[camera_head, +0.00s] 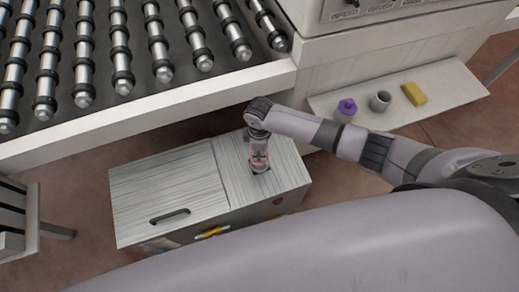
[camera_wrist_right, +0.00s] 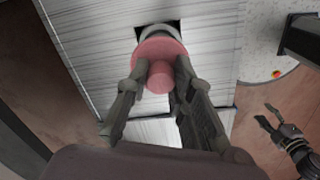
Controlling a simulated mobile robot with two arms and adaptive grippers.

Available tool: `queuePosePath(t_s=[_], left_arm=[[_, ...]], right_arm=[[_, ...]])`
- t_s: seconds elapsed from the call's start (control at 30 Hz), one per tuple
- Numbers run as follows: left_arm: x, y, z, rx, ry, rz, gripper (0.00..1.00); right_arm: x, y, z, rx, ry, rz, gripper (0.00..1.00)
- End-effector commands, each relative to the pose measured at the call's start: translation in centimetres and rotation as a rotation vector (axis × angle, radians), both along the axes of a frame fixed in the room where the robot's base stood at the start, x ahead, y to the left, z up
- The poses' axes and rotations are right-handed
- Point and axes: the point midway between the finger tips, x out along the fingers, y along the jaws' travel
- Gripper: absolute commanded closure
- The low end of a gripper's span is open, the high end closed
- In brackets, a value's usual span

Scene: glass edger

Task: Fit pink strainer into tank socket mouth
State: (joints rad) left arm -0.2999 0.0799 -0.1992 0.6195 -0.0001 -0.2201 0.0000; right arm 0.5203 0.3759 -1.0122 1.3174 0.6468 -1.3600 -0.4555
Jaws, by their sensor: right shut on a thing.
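The pink strainer (camera_wrist_right: 159,54) has a round flange and a knob, and my right gripper (camera_wrist_right: 157,74) is shut on the knob. In the head view a little pink of the strainer (camera_head: 261,158) shows between the fingers of my right gripper (camera_head: 260,160). The strainer is over the tank socket mouth, a grey ring (camera_wrist_right: 160,31) in a dark square cutout of the tank top (camera_head: 170,185). The flange hides most of the mouth, so I cannot tell whether the strainer is seated. My left gripper (camera_wrist_right: 270,117) shows in the right wrist view, fingers apart and empty.
The roller conveyor (camera_head: 120,50) of the machine overhangs behind the tank. A shelf (camera_head: 440,108) at the right holds a purple-capped bottle (camera_head: 346,108), a grey cup (camera_head: 380,101) and a yellow block (camera_head: 414,94). A dark handle (camera_head: 170,216) lies on the tank lid.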

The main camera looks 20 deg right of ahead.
Motion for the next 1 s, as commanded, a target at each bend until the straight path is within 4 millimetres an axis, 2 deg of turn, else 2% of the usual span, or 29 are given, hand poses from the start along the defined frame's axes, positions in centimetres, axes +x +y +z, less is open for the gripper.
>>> queuePosePath(t_s=[1.0], left_arm=[[0.07,-0.01,0.27,0.000,-0.001,-0.001,0.55]], right_arm=[[0.03,0.04,-0.30,0.001,0.000,0.000,1.00]])
